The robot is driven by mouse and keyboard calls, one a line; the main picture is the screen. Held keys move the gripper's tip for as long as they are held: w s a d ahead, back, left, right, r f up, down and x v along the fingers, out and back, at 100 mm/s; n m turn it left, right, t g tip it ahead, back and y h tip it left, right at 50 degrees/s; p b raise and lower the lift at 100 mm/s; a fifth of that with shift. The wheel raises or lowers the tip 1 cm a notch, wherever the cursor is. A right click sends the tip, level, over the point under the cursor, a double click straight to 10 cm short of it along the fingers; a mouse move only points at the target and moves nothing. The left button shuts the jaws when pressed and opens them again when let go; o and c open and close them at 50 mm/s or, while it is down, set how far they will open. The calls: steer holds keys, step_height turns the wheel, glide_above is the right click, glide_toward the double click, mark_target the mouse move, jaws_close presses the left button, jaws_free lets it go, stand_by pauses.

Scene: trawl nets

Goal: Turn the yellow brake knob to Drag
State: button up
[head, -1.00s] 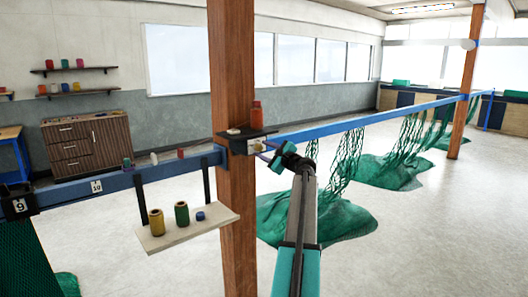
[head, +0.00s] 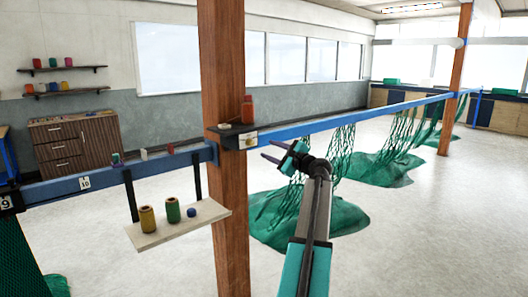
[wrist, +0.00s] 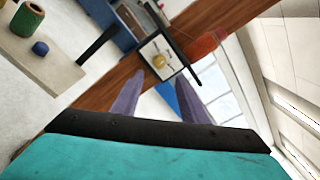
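The yellow brake knob (wrist: 159,61) sits on a white plate (wrist: 161,57) in the wrist view. A pale pointer or bar crosses the knob; the plate's markings are too small to read. In the head view the plate (head: 248,140) is on the end of a dark box fixed to the wooden post, and the knob is hard to make out. My gripper (head: 266,149) is open and empty, right of the plate and apart from it. In the wrist view its two purple fingers point toward the plate, with the knob between their lines, beyond the tips.
A red-orange bottle (head: 247,109) stands on the dark box (head: 231,128) above the plate. The wooden post (head: 226,200) rises beside it. A hanging shelf (head: 178,224) with spools is at left. A blue rail (head: 340,118) with green nets runs right.

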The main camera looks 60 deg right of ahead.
steer(key=shift+v, duration=1.8)
